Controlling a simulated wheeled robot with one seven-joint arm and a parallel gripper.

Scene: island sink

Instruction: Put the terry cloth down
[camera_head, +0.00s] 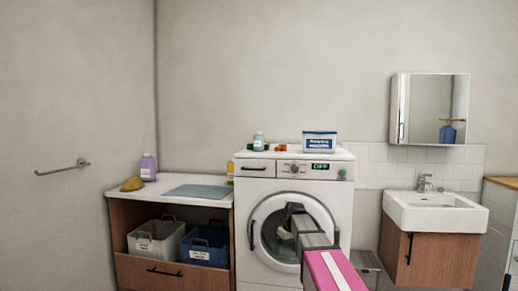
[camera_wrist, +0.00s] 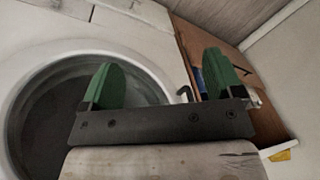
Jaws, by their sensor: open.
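No cloth shows between my fingers. A flat blue-grey cloth-like sheet (camera_head: 197,191) lies on the white counter (camera_head: 160,200) at the left; I cannot tell whether it is the terry cloth. A yellow lump (camera_head: 132,184) lies at the counter's left end, too small to identify. My gripper (camera_head: 285,234) is in front of the round door of the washing machine (camera_head: 343,200). In the wrist view my gripper (camera_wrist: 163,85) has its two green fingers wide apart and empty, with the dark door opening (camera_wrist: 40,120) behind and to the left.
Two bins, one grey (camera_head: 155,241) and one blue (camera_head: 206,243), stand under the counter. A purple bottle (camera_head: 148,167) stands on it. A box (camera_head: 319,142) and a small bottle (camera_head: 258,141) stand on the washer. A sink (camera_head: 433,211) is at the right.

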